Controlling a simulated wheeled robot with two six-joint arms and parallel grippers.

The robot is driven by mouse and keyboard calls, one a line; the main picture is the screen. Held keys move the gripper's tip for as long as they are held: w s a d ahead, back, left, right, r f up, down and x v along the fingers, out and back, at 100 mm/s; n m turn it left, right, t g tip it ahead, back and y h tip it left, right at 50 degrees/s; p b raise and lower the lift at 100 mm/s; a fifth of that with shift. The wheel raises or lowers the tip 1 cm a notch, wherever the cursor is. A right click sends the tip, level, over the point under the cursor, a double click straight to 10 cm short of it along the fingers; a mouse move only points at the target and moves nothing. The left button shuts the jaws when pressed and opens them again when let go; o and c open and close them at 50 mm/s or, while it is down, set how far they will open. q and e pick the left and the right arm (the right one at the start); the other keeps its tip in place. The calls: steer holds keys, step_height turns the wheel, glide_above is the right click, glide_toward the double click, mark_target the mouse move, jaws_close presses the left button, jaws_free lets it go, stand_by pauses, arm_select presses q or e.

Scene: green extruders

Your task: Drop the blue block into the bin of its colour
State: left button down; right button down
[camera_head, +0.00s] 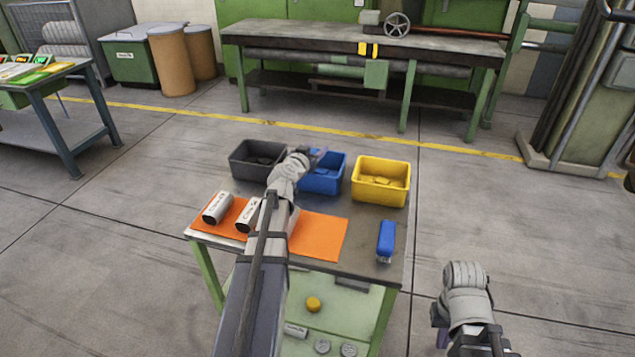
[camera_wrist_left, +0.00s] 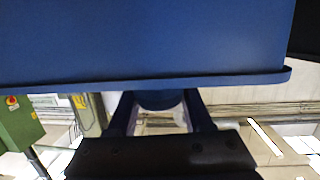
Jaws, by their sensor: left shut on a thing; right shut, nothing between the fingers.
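The blue bin (camera_head: 322,181) stands between the dark grey and yellow bins on the table. My left gripper (camera_head: 318,157) is over the blue bin's back part. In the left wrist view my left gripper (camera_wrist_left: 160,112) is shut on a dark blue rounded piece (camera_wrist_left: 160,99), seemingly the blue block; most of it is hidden. The blue bin's wall (camera_wrist_left: 140,45) fills the upper part of that view. My right gripper (camera_head: 443,332) is shut and empty, low at the right, off the table.
A dark grey bin (camera_head: 243,163) and a yellow bin (camera_head: 381,197) flank the blue one. Two white cans (camera_head: 217,208) lie on an orange mat (camera_head: 322,236). A blue object with a silvery end (camera_head: 386,240) lies at the table's right. Floor is open around the table.

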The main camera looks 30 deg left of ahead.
arm_select(q)
steer(key=shift+f, duration=0.2)
steer(key=shift+c, duration=1.2)
jaws_free()
steer(key=shift+r, duration=0.15)
step_height(320, 180, up, 10)
steer(key=p, duration=1)
steer(key=shift+f, duration=0.25)
